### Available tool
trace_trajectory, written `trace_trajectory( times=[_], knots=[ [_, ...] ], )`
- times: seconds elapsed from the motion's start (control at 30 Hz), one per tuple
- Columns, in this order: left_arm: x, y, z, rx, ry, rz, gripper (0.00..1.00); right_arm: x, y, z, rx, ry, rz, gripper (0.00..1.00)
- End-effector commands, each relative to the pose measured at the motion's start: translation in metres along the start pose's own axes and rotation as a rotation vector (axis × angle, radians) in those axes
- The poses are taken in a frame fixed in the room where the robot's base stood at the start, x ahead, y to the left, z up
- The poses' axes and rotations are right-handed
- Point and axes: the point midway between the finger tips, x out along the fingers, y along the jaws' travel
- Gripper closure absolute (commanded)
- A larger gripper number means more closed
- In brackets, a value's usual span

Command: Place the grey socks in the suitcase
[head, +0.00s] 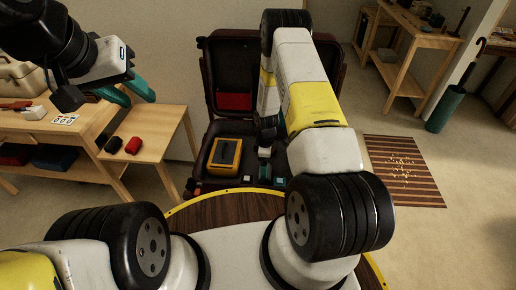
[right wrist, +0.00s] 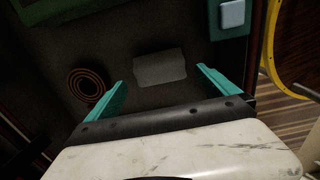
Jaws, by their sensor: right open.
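The dark suitcase (head: 337,68) stands open on the floor, its lid upright at the back. In the right wrist view, a small grey folded bundle (right wrist: 160,68), which looks like the grey socks, lies on the dark suitcase lining (right wrist: 130,40). My right gripper (right wrist: 160,84) is open over the suitcase, a teal finger on each side of the bundle with gaps between. In the head view my right arm largely hides that gripper and the bundle. My left gripper (head: 126,92) is open and empty above the small wooden table at left.
A yellow-and-black case (head: 225,155) lies in the suitcase's left part. A coiled brown belt (right wrist: 87,84) lies left of the bundle. A black bundle (head: 112,145) and a red bundle (head: 133,145) sit on the small wooden table (head: 160,137). A striped mat (head: 405,170) lies right.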

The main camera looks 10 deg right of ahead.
Motion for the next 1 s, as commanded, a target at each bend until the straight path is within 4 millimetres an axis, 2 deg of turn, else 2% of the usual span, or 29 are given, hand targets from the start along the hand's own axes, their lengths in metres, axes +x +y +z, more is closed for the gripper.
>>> trace_trajectory(
  times=[0.03, 0.2, 0.47, 0.53, 0.57, 0.67, 0.7, 0.77, 0.8, 0.87, 1.0],
  knots=[
    [0.000, 0.000, 0.000, 0.000, 0.000, 0.000, 0.64, -0.013, 0.001, 0.000, 0.000, 0.001, 0.003, 0.02],
    [0.000, 0.000, 0.000, 0.000, 0.000, 0.000, 0.64, -0.043, 0.000, 0.000, 0.001, 0.001, 0.001, 0.02],
    [0.000, 0.000, 0.000, 0.000, 0.000, 0.000, 0.64, -0.074, 0.003, -0.001, 0.018, 0.005, 0.008, 0.02],
    [0.000, 0.000, 0.000, 0.000, 0.000, 0.000, 0.64, -0.096, 0.008, -0.002, 0.055, 0.013, 0.024, 0.02],
    [0.000, 0.000, 0.000, 0.000, 0.000, 0.000, 0.64, -0.109, 0.010, -0.003, 0.078, 0.019, 0.033, 0.02],
    [0.000, 0.000, 0.000, 0.000, 0.000, 0.000, 0.64, -0.166, 0.016, -0.004, 0.179, 0.046, 0.071, 0.02],
    [0.000, 0.000, 0.000, 0.000, 0.000, 0.000, 0.64, -0.191, 0.016, -0.004, 0.226, 0.059, 0.084, 0.02],
    [0.000, 0.000, 0.000, 0.000, 0.000, 0.000, 0.64, -0.229, 0.013, -0.004, 0.299, 0.082, 0.105, 0.02],
    [0.000, 0.000, 0.000, 0.000, 0.000, 0.000, 0.64, -0.253, 0.010, -0.003, 0.345, 0.098, 0.118, 0.02],
    [0.000, 0.000, 0.000, 0.000, 0.000, 0.000, 0.64, -0.287, 0.003, -0.002, 0.414, 0.124, 0.135, 0.02],
    [0.000, 0.000, 0.000, 0.000, 0.000, 0.000, 0.64, -0.362, -0.023, 0.003, 0.571, 0.192, 0.170, 0.02]
  ],
)
